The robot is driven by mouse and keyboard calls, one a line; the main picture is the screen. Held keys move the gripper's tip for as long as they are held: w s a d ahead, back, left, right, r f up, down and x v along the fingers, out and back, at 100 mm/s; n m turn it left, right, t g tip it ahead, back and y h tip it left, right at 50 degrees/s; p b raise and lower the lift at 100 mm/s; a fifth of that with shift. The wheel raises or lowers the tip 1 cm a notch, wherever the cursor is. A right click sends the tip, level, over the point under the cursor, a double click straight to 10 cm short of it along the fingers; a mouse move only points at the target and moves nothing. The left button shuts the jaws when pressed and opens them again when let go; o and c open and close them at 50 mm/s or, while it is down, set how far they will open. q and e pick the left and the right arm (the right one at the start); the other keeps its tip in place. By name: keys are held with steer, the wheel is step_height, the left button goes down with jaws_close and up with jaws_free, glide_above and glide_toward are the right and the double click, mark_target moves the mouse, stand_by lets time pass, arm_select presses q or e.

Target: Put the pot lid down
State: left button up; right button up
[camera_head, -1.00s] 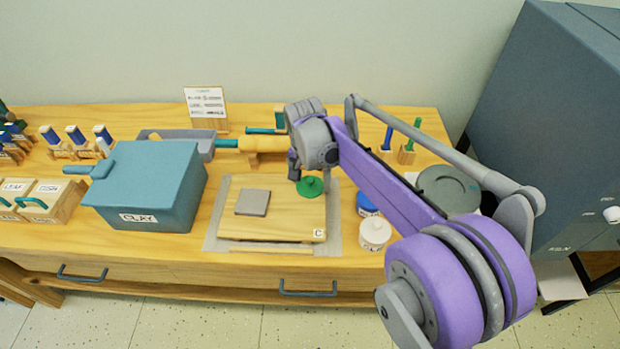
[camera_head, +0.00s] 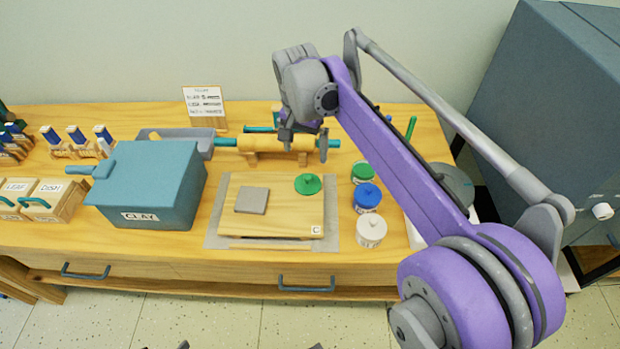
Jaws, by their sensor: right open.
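The green pot lid (camera_head: 308,184), a round disc with a small knob, lies knob up on the right back part of the wooden board (camera_head: 265,222). My right gripper (camera_head: 306,148) is open and empty, raised above and behind the lid and apart from it, in front of the rolling pin in the picture. A green pot (camera_head: 364,174), a blue-lidded pot (camera_head: 367,196) and a white-lidded pot (camera_head: 371,231) stand in a row right of the board. My left gripper does not show.
A grey square slab (camera_head: 252,200) lies on the board. A teal CLAY box (camera_head: 150,185) stands to its left. The yellow rolling pin (camera_head: 270,144) rests on supports behind. A grey round disc (camera_head: 455,182) stands at right, partly behind my arm.

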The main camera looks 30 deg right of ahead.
steer(key=s+a+f+n, duration=0.2)
steer(key=s, duration=0.2)
steer(key=s+a+f+n+t, duration=0.1)
steer(key=s+a+f+n, duration=0.1)
steer(key=s, duration=0.2)
steer(key=s+a+f+n+t, duration=0.1)
steer(key=s+a+f+n, duration=0.1)
steer(key=s, duration=0.2)
steer(key=shift+s+y, duration=0.1)
steer(key=shift+y, duration=0.2)
steer(key=s+a+f+n+t, duration=0.2)
steer(key=s+a+f+n, duration=0.1)
steer(key=s+f, duration=0.5)
steer(key=shift+s+f+n+y, duration=0.25)
steer(key=shift+s+n+y, duration=0.05)
steer(key=shift+s+n, duration=0.65)
